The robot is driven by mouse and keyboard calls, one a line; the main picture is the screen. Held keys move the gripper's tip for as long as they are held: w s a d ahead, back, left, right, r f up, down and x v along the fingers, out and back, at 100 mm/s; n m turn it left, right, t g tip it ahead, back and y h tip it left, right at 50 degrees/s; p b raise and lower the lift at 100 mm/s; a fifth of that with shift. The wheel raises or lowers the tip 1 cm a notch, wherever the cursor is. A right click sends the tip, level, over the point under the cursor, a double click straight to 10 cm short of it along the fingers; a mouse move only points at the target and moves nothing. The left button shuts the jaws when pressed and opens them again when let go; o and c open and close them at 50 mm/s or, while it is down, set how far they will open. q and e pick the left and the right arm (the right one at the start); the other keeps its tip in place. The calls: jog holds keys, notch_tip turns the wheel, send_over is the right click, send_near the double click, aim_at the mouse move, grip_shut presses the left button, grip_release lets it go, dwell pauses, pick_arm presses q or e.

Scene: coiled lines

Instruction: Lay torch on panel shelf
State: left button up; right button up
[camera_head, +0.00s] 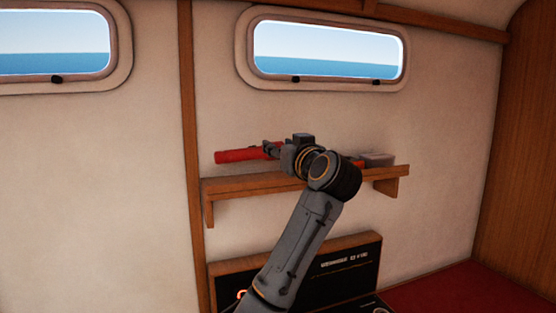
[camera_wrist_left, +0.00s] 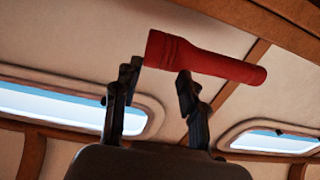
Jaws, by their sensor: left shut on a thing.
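A red torch (camera_head: 238,155) is in my left gripper (camera_head: 270,149), at the left end of the wooden panel shelf (camera_head: 240,187) in the head view. In the left wrist view the torch (camera_wrist_left: 205,57) lies crosswise between the two fingers of my left gripper (camera_wrist_left: 158,88), with its wider end at the left. The torch looks level and close above the shelf; I cannot tell if it touches it. My left arm hides the middle of the shelf. My right gripper is not in view.
A small grey box (camera_head: 377,159) and a partly hidden orange-red thing (camera_head: 357,163) are on the shelf's right part. A black panel (camera_head: 345,270) with a wooden frame is below the shelf. A wooden post (camera_head: 188,130) stands left of it. A red cushion (camera_head: 475,295) is at lower right.

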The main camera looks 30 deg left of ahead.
pick_arm(q)
jog(key=shift+w+a+f, duration=0.25)
jog(key=shift+a+f, duration=0.05)
jog(key=shift+f, duration=0.15)
jog(key=f, duration=0.1)
jog(key=f+p, duration=0.2)
jog(key=shift+w+a, duration=0.2)
jog(key=shift+a, duration=0.05)
jog(key=shift+f, duration=0.45)
jog(key=shift+d, duration=0.1)
jog(key=o, duration=1.3)
jog(key=shift+f, duration=0.15)
